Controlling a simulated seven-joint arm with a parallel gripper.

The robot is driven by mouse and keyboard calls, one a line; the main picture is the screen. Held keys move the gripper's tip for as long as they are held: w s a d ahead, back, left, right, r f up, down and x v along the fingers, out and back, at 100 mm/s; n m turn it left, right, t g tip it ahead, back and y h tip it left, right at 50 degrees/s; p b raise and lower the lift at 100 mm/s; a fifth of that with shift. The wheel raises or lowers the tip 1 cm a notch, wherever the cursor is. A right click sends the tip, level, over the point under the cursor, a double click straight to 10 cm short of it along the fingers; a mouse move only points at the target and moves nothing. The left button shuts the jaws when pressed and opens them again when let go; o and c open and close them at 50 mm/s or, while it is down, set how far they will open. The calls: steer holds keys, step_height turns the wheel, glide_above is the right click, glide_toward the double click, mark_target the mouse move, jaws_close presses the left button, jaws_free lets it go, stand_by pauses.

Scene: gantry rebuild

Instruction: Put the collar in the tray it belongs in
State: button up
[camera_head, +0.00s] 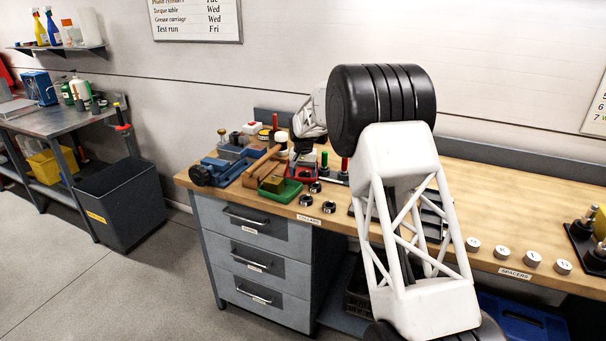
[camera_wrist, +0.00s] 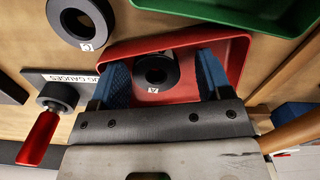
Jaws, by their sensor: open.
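In the wrist view a black collar (camera_wrist: 171,79) with a small white tag lies inside the red tray (camera_wrist: 191,40). My gripper (camera_wrist: 162,76) is open, its blue fingertips on either side of this collar with gaps to it. Another black collar (camera_wrist: 82,20) with a white tag lies on the wood outside the tray. A green tray (camera_wrist: 215,13) is beside the red one. In the head view the green tray (camera_head: 291,195) stands near the bench's front edge, with the red tray (camera_head: 313,172) partly hidden behind. Several loose collars (camera_head: 305,200) lie to their right.
A red-handled gauge (camera_wrist: 40,136) lies close to my gripper's left side, by a gauges label (camera_wrist: 72,78). A blue vise (camera_head: 222,167) and a wooden piece (camera_head: 262,165) stand left of the trays. Spacers (camera_head: 533,258) sit along the bench edge to the right.

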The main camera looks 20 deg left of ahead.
step_height(320, 180, up, 12)
steer(key=shift+w+r, duration=0.15)
steer(key=shift+r, duration=0.05)
steer(key=shift+a, duration=0.1)
stand_by(0.8)
